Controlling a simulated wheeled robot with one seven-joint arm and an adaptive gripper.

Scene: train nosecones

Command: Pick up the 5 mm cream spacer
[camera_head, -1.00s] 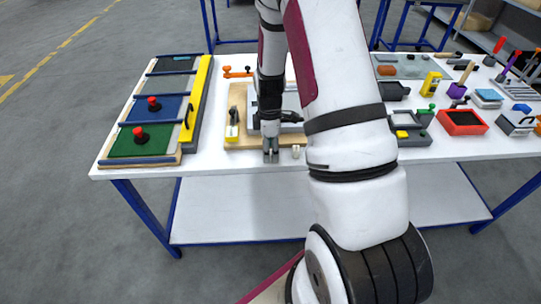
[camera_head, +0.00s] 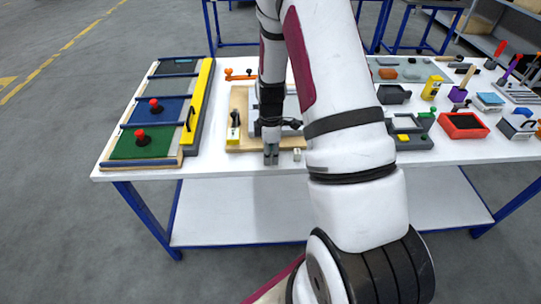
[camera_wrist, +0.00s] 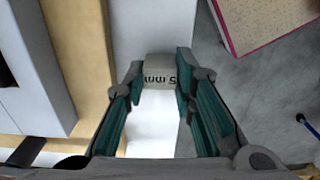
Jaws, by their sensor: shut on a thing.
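The cream spacer (camera_wrist: 160,73), a small block with dark "5 mm" lettering, sits between my fingertips in the wrist view. My gripper (camera_wrist: 160,84) is shut on it, with a teal-padded finger against each side. The lettering appears upside down in this view. In the head view my gripper (camera_head: 271,158) points down at the front edge of the white table. The held spacer cannot be made out there. A small pale block (camera_head: 297,154) stands just right of my gripper; its marking is too small to read.
A wooden board (camera_head: 239,120) lies just behind my gripper. A rack with green and blue panels and a yellow rail (camera_head: 199,105) stands to the left. Grey trays, a red bin (camera_head: 464,124) and tools fill the right. My arm hides part of the table.

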